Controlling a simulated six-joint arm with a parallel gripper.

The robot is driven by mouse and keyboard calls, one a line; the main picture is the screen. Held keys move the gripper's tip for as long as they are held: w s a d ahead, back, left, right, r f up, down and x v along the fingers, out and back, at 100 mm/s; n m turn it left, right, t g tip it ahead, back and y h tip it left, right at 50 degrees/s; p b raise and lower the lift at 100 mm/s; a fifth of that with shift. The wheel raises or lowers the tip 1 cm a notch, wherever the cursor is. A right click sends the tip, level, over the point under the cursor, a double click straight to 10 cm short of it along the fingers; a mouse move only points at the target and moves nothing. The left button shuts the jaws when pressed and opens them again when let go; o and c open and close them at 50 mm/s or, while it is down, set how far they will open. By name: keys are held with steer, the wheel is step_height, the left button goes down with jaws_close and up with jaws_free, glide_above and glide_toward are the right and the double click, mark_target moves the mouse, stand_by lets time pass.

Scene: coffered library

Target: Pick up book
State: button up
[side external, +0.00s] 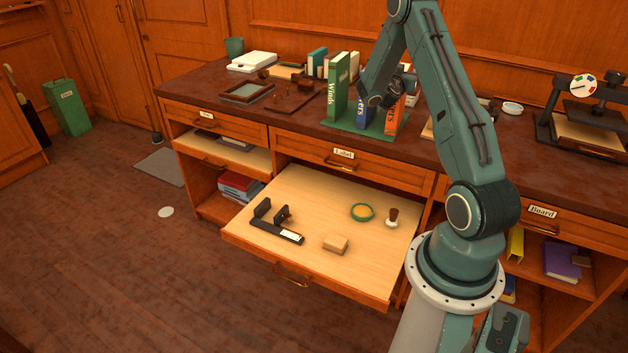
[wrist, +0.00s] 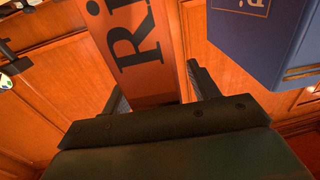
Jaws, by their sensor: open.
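Three upright books stand on a green mat (side external: 345,123) on the desk top in the side view: a green book (side external: 338,90), a blue book (side external: 361,116) and an orange book (side external: 393,118). My gripper (side external: 374,100) is at the blue and orange books, partly covering them. In the wrist view, my gripper (wrist: 154,84) is open, with a finger on either side of the orange book (wrist: 133,38), whose lettering starts "Ri". I cannot tell whether the fingers touch it. The blue book (wrist: 256,38) is at the upper right, beside the right finger.
Behind stand more books (side external: 317,62). A brown tray (side external: 291,96) lies left of the mat, and a dark press (side external: 590,115) stands far right. Below, an open drawer (side external: 300,215) holds a stapler (side external: 277,230), a green dish (side external: 362,212), a stamp and a block.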

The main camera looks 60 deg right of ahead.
jaws_close()
steer(key=shift+r, duration=0.1)
steer(key=shift+r, duration=0.2)
stand_by(0.3)
step_height(320, 180, up, 20)
steer(key=shift+f, duration=0.15)
stand_by(0.7)
stand_by(0.5)
